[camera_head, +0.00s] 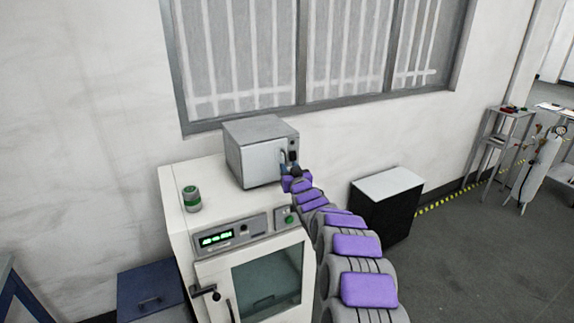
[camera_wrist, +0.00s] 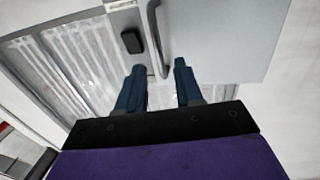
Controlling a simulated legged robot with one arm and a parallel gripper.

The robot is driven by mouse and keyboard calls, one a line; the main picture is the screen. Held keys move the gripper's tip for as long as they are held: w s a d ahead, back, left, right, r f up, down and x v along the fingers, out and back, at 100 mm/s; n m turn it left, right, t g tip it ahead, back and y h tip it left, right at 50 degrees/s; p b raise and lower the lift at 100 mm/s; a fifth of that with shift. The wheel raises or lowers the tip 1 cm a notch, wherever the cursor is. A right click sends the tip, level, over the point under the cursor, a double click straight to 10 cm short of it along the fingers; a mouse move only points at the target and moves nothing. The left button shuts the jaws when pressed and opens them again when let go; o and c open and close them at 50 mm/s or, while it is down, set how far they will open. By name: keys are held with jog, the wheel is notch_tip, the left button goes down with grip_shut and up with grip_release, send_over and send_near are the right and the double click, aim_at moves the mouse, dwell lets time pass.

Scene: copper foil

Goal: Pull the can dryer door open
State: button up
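The can dryer appears to be the small silver box (camera_head: 250,158) on top of the white cabinet. Its front door (camera_wrist: 222,40) is a plain pale panel and looks closed. A curved grey bar handle (camera_wrist: 154,32) runs along the door's edge; it also shows in the head view (camera_head: 283,158). My gripper (camera_wrist: 159,68) is at the handle with its two blue fingers apart. The handle's near end lies between the fingertips in the picture; I cannot tell whether they touch it. In the head view my gripper (camera_head: 290,172) partly hides the box's lower front corner.
A green-and-grey can (camera_head: 192,199) stands on the white cabinet (camera_head: 177,225), left of the box. The cabinet has a glass door and a lit display (camera_head: 217,239). A black cabinet with a white top (camera_head: 388,183) stands to the right. Open floor lies beyond it.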

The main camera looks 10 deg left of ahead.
aim_at(267, 166)
jog(key=x, duration=0.3)
jog(key=shift+w, duration=0.4)
jog(key=shift+a, duration=0.35)
jog(key=shift+d, duration=0.2)
grip_shut()
jog(key=shift+a, duration=0.1)
dwell(0.8)
